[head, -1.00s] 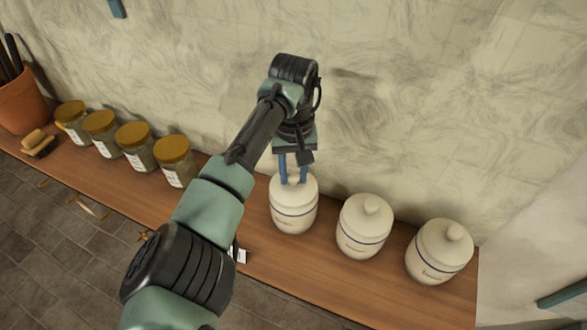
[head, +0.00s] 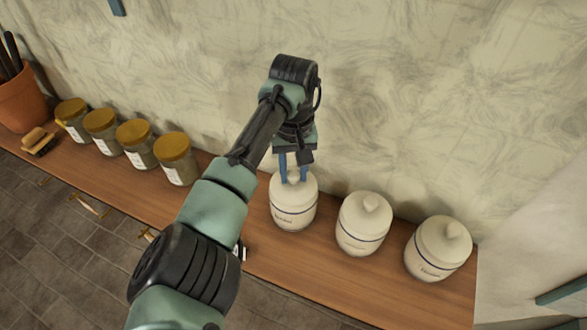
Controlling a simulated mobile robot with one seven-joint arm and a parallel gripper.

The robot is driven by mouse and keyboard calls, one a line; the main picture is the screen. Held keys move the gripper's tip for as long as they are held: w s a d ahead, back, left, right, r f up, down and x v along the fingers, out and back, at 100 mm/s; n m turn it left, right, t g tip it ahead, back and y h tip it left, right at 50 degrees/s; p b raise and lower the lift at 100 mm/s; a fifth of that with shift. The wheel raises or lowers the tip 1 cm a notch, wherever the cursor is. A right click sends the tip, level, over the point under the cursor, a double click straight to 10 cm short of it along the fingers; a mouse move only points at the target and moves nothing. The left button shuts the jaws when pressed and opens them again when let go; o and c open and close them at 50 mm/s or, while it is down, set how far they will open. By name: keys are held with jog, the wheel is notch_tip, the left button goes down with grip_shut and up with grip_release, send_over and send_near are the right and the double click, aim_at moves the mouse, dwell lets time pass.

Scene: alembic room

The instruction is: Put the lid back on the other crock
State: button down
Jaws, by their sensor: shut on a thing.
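Three white lidded crocks with a blue band stand in a row on the wooden counter. My gripper (head: 293,176) points down over the left crock (head: 293,210), its blue fingers shut on the knob of that crock's lid (head: 306,186). The lid sits on the crock's top, with no clear gap between them. The middle crock (head: 362,226) and the right crock (head: 437,252) each have a lid with a round knob on.
Several glass jars with yellow lids (head: 173,147) stand to the left on the counter (head: 330,277). A brush (head: 37,141) and a terracotta pot of dark utensils (head: 20,100) are at the far left. The wall rises close behind the crocks.

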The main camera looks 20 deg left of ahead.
jog(key=shift+c, duration=2.4)
grip_release()
jog(key=shift+f, duration=0.35)
jog(key=shift+r+p, duration=0.65)
jog(key=shift+r, duration=0.05)
jog(key=shift+f, duration=0.1)
jog(key=o, duration=0.3)
